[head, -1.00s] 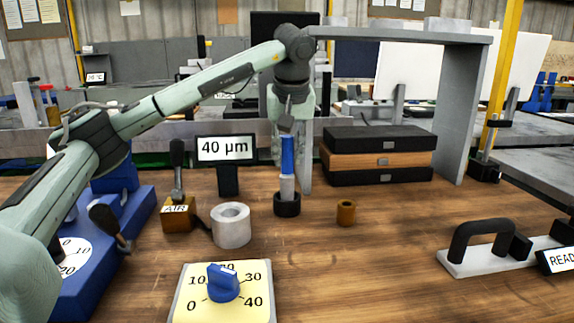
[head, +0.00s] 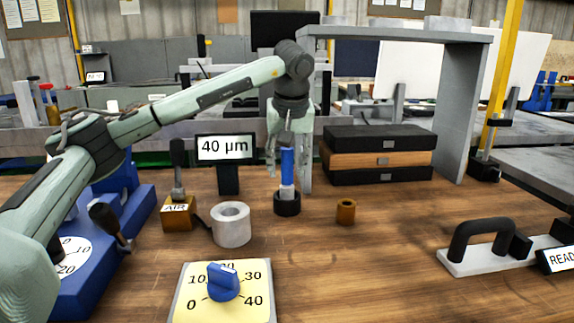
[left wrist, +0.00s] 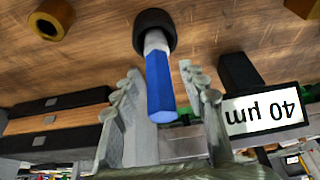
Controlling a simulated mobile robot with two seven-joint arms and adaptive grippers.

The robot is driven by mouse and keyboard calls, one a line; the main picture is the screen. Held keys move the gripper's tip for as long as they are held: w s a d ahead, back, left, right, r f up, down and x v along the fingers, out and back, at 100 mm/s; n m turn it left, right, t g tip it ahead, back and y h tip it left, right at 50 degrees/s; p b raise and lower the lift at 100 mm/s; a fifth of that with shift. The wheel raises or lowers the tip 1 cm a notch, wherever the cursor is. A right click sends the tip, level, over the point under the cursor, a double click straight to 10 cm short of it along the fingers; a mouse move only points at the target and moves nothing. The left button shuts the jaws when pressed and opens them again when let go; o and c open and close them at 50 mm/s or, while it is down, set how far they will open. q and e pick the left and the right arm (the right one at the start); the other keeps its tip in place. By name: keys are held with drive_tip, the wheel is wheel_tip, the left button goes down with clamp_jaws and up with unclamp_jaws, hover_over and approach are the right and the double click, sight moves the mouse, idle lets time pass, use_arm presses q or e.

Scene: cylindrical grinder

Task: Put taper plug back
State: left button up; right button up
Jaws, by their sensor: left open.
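The taper plug (head: 287,165), with a blue handle and a silver lower part, stands upright in a black round holder (head: 287,204) on the wooden bench. My left gripper (head: 288,178) is open and empty, pointing down behind the plug in the head view, with a finger showing to each side of the handle. In the left wrist view the plug (left wrist: 160,85) lies between the two spread fingers; I see no clear contact. The black holder (left wrist: 155,32) shows beyond the fingertips. My right gripper is out of view.
A grey ring (head: 231,226) and a brass bush (head: 345,211) stand near the holder. The 40 µm display (head: 226,148) and AIR block (head: 178,215) are to the left. Stacked cases (head: 377,155) stand right, under a grey frame (head: 455,110).

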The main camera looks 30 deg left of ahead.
use_arm(q)
drive_tip(key=v, duration=1.2)
drive_tip(key=shift+p, duration=0.45)
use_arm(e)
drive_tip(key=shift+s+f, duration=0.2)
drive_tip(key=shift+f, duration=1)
